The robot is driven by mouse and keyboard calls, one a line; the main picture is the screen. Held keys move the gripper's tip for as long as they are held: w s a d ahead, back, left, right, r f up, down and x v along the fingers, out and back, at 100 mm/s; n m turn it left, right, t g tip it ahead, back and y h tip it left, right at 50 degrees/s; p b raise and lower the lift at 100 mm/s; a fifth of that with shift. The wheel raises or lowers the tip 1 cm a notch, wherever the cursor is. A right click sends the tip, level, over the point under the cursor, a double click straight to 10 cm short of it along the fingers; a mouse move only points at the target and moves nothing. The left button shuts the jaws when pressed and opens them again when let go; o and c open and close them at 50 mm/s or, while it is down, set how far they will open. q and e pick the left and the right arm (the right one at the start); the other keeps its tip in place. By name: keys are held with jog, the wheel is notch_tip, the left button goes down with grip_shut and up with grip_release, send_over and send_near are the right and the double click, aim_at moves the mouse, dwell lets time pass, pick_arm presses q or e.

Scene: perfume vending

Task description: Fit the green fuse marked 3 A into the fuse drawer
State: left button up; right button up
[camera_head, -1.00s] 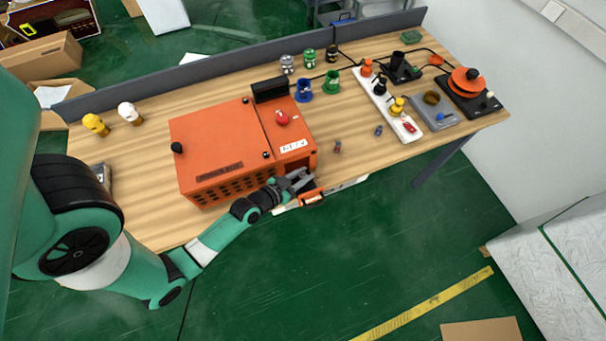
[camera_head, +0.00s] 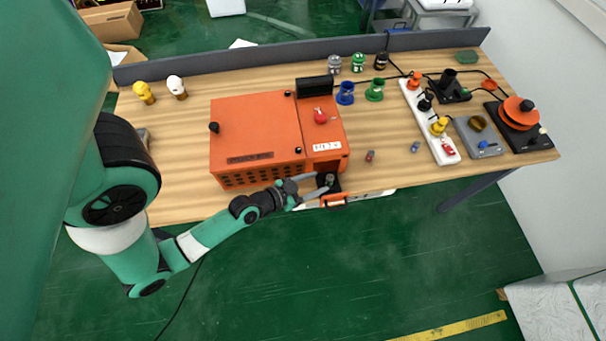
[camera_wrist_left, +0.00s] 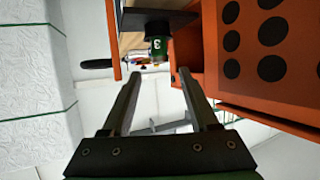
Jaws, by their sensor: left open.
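The green fuse marked 3 (camera_wrist_left: 157,44) sits in the black holder (camera_wrist_left: 150,20) of the pulled-out fuse drawer in the left wrist view. Its base is in the holder; I cannot tell whether it is fully seated. In the head view its grey end (camera_head: 329,179) shows above the drawer, whose orange front (camera_head: 333,201) sticks out of the orange machine (camera_head: 260,130). My left gripper (camera_head: 324,183) is open, its fingers spread either side of the fuse; its tips (camera_wrist_left: 158,78) appear just short of it in the wrist view. My right gripper is out of view.
A red fuse (camera_head: 370,156) and a blue-grey fuse (camera_head: 415,147) stand on the table right of the machine. A white power strip (camera_head: 446,152) with coloured plugs lies further right.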

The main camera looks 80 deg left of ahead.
pick_arm(q)
jog(key=b+v, duration=0.1)
jog(key=v, duration=0.4)
jog(key=shift+s+d+r+b, duration=0.1)
jog(key=shift+s+b, duration=0.1)
jog(key=shift+b, duration=0.2)
jog(key=shift+w, duration=0.1)
